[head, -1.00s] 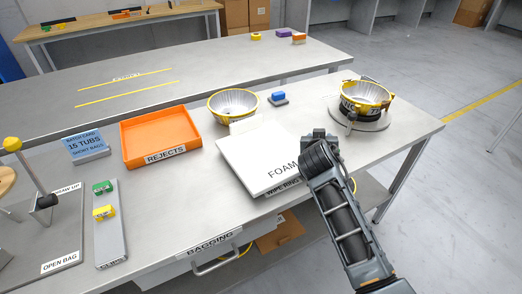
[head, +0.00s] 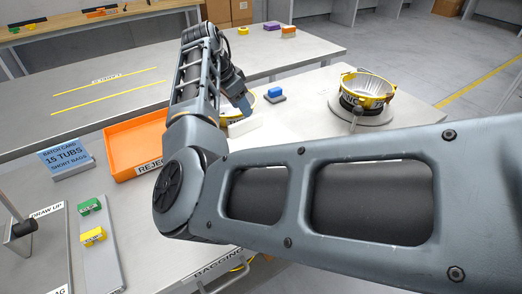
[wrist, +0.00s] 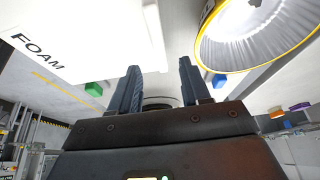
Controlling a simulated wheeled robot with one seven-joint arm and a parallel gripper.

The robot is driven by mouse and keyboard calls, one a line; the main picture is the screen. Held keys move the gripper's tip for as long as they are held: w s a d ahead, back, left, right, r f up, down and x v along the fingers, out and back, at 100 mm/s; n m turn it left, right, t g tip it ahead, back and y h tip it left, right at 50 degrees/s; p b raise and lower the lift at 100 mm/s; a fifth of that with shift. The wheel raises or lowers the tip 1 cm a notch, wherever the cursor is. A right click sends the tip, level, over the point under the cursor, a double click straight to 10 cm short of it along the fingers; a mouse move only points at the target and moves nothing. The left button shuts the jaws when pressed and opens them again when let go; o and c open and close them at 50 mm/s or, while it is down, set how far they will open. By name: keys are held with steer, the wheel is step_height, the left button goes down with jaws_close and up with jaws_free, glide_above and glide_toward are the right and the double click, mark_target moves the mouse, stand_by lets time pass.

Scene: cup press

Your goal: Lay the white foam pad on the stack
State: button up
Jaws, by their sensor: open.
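A white slab lettered FOAM lies on the near bench, mostly behind my arm in the head view; its lettering shows in the wrist view (wrist: 60,40). The likely stack is a yellow-clamped metal bowl (head: 367,87) on a black ring and round base (head: 340,112) at right. My gripper (head: 243,103) is open and empty beside the smaller white piece; its separated fingers show in the wrist view (wrist: 158,72).
A second yellow-rimmed bowl, partly hidden in the head view, is close to my gripper in the wrist view (wrist: 255,38). A blue block (head: 275,92) sits behind the slab. The orange rejects tray (head: 132,145) and green and yellow clips (head: 91,220) are left.

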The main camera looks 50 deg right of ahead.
mark_target(245, 120)
steer(key=shift+w+a+r, duration=0.1)
steer(key=shift+w+a, duration=0.25)
steer(key=shift+w, duration=0.05)
steer(key=shift+y, duration=0.3)
steer(key=shift+s+p+x, duration=0.1)
steer(key=shift+p+x, duration=0.15)
steer(key=shift+x, duration=1.65)
steer(key=shift+s+p+x, duration=0.15)
steer(key=shift+p+x, duration=0.05)
steer(key=shift+x, duration=1.65)
steer(key=shift+f, duration=0.25)
steer(key=shift+c, duration=0.3)
jaws_close()
